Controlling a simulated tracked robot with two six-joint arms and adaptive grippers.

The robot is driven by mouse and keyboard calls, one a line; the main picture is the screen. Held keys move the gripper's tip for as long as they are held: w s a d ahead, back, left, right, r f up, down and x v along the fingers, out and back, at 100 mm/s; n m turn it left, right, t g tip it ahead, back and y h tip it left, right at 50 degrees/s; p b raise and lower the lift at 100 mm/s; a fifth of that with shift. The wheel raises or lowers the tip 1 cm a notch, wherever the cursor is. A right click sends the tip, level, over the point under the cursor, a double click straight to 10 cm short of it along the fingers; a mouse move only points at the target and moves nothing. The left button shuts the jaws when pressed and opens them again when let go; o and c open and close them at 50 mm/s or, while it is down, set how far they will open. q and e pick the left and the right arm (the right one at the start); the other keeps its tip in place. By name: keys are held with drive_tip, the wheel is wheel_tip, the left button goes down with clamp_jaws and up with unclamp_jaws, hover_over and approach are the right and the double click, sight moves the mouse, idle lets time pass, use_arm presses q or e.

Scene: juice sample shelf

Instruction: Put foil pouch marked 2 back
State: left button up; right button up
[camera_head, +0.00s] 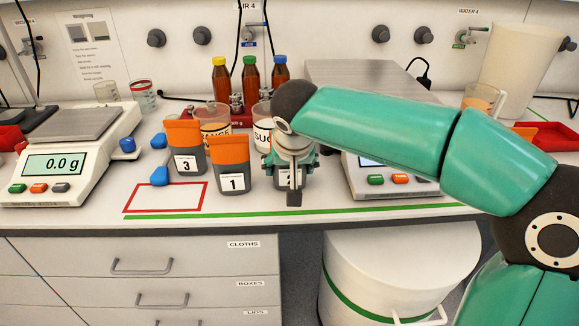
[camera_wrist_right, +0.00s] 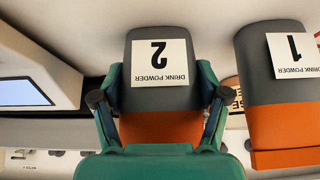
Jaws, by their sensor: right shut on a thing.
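The foil pouch marked 2 (camera_wrist_right: 160,62), grey with an orange end and a white "DRINK POWDER" label, is between the fingers of my right gripper (camera_wrist_right: 158,105) in the right wrist view. The gripper is shut on it. In the head view my right gripper (camera_head: 293,185) reaches down near the counter's front, right of the pouch marked 1, and hides most of pouch 2. I cannot tell whether pouch 2 touches the counter. The pouch marked 1 (camera_head: 231,165) stands beside it; it also shows in the right wrist view (camera_wrist_right: 280,95). My left gripper is out of view.
A pouch marked 3 (camera_head: 187,150) stands left of pouch 1. A red outlined rectangle (camera_head: 165,211) on the counter is empty. Labelled cups and several bottles (camera_head: 250,85) stand behind the pouches. Scales stand at left (camera_head: 60,165) and right (camera_head: 365,180). A green line (camera_head: 400,207) runs along the counter's front.

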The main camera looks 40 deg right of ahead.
drive_tip(key=o, duration=1.5)
drive_tip(key=shift+r, duration=0.2)
drive_tip(key=p+v, duration=0.2)
drive_tip(key=v, duration=0.9)
drive_tip(key=shift+s+r, duration=0.15)
drive_tip(key=shift+r, duration=0.15)
drive_tip(key=shift+a, duration=0.15)
